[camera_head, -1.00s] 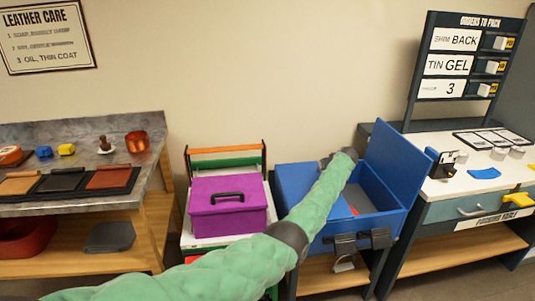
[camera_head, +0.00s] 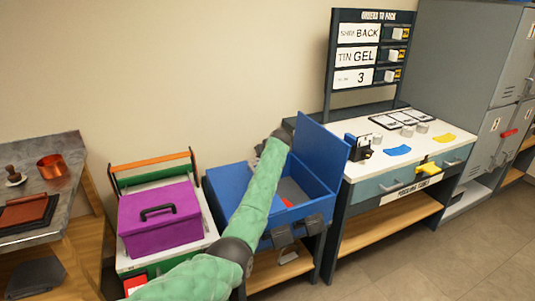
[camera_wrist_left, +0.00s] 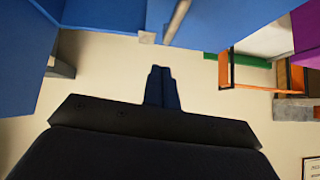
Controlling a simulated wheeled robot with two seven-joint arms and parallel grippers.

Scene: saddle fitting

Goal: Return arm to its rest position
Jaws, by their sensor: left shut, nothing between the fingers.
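My left arm, in a green sleeve, comes in from the bottom left of the head view and reaches over the open blue box (camera_head: 232,188). Its dark wrist end is beside the raised blue lid (camera_head: 318,152); the fingers cannot be made out there. In the left wrist view my left gripper (camera_wrist_left: 162,75) is shut and empty, with pale wall behind it. Blue surfaces (camera_wrist_left: 215,22) fill the top of that view. A red item (camera_head: 287,202) lies inside the blue box. My right gripper is in neither view.
A purple case (camera_head: 160,225) stands left of the blue box, before an orange-and-green rack (camera_head: 150,165). The packing table (camera_head: 440,142) with a sign board (camera_head: 365,55) is to the right, grey lockers (camera_head: 455,60) beyond. A workbench (camera_head: 62,150) is at left. Floor is clear at lower right.

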